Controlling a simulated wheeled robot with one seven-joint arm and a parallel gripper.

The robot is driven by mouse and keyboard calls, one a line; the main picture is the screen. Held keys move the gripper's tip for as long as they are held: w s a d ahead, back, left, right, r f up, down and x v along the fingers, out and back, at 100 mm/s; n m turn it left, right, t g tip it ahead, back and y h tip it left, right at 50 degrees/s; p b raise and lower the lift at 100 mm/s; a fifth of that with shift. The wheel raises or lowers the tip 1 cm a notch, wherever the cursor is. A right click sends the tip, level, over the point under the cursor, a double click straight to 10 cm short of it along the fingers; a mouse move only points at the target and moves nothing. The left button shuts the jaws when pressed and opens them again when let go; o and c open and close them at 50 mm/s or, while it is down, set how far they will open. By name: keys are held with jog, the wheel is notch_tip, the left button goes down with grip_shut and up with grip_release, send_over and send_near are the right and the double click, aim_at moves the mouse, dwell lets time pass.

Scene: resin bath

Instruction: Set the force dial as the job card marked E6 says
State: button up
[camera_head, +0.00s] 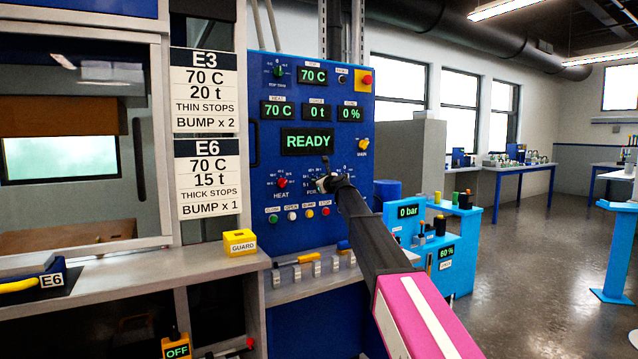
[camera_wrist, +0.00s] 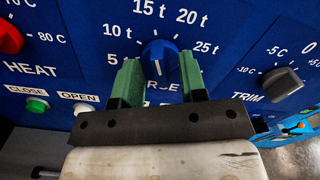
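The job card E6 (camera_head: 208,178) reads 70 C, 15 t, thick stops, bump x 1. The force dial (camera_wrist: 160,58) is a blue round knob with a white mark on its lower part, under a scale showing 5, 10, 15, 20 and 25 t. In the head view my arm covers it. My gripper (camera_wrist: 161,62) has its green fingers spread, one on each side of the dial's lower part; I cannot tell whether they touch it. The finger hides part of the label and low scale. The force display (camera_head: 317,113) reads 0 t.
The red heat dial (camera_wrist: 8,38) is left of the force dial and the grey trim dial (camera_wrist: 282,84) right. A green close button (camera_wrist: 37,105) is below left. The main display (camera_head: 307,141) reads READY. Card E3 (camera_head: 205,90) hangs above E6. A yellow guard block (camera_head: 240,242) sits on the ledge.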

jog(key=v, duration=1)
jog(key=shift+s+d, duration=0.25)
jog(key=shift+s, duration=0.05)
